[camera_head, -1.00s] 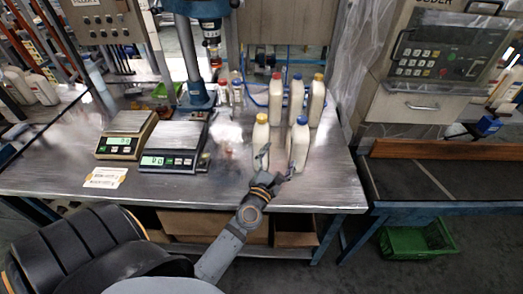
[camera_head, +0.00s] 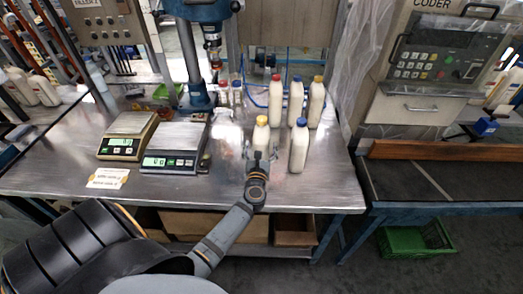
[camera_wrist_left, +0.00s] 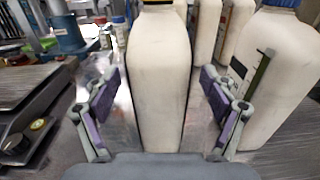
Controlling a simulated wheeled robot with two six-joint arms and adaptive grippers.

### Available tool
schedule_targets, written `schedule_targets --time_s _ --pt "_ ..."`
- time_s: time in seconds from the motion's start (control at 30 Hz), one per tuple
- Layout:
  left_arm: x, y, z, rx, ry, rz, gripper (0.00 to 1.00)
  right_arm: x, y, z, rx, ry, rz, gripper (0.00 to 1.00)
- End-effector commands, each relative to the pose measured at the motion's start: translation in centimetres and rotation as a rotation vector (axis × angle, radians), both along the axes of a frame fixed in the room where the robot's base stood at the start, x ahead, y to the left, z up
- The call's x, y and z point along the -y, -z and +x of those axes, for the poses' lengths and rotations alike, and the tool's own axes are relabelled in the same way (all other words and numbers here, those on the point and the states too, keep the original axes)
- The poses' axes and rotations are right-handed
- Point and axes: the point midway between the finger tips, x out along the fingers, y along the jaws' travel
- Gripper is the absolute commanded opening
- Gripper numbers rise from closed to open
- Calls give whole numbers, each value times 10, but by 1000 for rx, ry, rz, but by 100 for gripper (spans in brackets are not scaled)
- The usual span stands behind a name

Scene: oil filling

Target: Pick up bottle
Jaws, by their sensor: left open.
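A white bottle with a yellow cap (camera_head: 261,135) stands upright near the front of the steel table. It fills the middle of the left wrist view (camera_wrist_left: 158,85), where its top is cut off. My left gripper (camera_wrist_left: 160,105) is open, with one finger on each side of this bottle and gaps showing between. In the head view the gripper (camera_head: 260,160) is at the bottle's front. A white bottle with a blue cap (camera_head: 299,147) stands just right of it. Behind stand bottles with a red cap (camera_head: 275,101), a blue cap (camera_head: 295,102) and a yellow cap (camera_head: 316,103). My right gripper is not seen.
Two scales stand to the left, a tan one (camera_head: 121,148) and a dark one (camera_head: 169,162). A blue press stand (camera_head: 197,97) is behind them. The blue-capped bottle is close to the right finger. The table's front right (camera_head: 325,195) is clear.

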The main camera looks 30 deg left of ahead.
Motion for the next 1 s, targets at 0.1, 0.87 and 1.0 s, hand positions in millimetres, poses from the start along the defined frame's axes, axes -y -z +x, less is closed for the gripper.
schedule_targets --time_s 0.1,0.87,1.0 --pt "-11 -1 19 1 1 3 83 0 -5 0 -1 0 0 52" --pt "-16 1 29 0 1 0 28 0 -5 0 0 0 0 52" --pt "-16 1 29 0 1 0 9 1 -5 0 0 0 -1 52"
